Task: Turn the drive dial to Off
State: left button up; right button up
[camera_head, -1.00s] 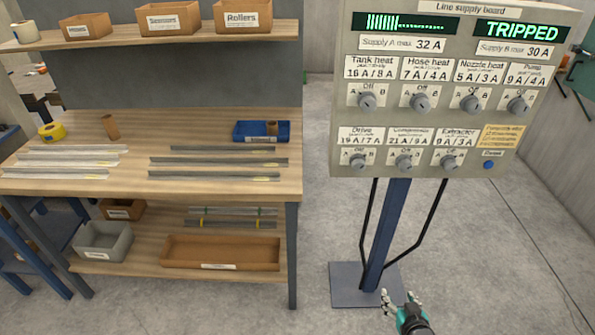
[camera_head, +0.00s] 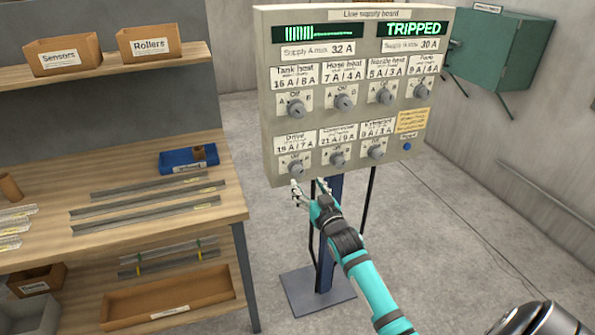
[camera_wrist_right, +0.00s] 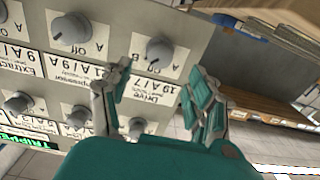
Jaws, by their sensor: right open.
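The drive dial (camera_head: 296,169) is the grey knob at the lower left of the line supply board (camera_head: 352,117), under the label "Drive 19 A / 7 A". Its marks read A, Off and B; its exact pointer setting is too small to tell. My right gripper (camera_head: 311,190) is open and empty, just below and in front of the dial, apart from it in the head view. In the right wrist view, which is turned upside down, the drive dial (camera_wrist_right: 159,49) lies beyond the gap between the open fingers (camera_wrist_right: 158,90). My left gripper is not in view.
Other dials, such as the compressor dial (camera_head: 337,158) and tank heat dial (camera_head: 296,109), sit close by. The right display (camera_head: 412,29) reads TRIPPED. A blue button (camera_head: 407,146) is at lower right. A workbench (camera_head: 200,226) with metal strips stands to the left.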

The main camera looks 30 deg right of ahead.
aim_at(300, 173)
jog(key=x, duration=0.6)
jog(key=shift+w+d, duration=0.1)
jog(key=shift+w, duration=0.05)
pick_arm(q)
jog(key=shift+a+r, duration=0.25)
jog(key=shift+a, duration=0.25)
pick_arm(e)
jog(key=shift+w+d, duration=0.15)
jog(key=shift+w, duration=0.55)
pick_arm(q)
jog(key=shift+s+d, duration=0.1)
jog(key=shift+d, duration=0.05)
pick_arm(e)
jog(key=shift+c, duration=0.9)
jog(key=c, duration=1)
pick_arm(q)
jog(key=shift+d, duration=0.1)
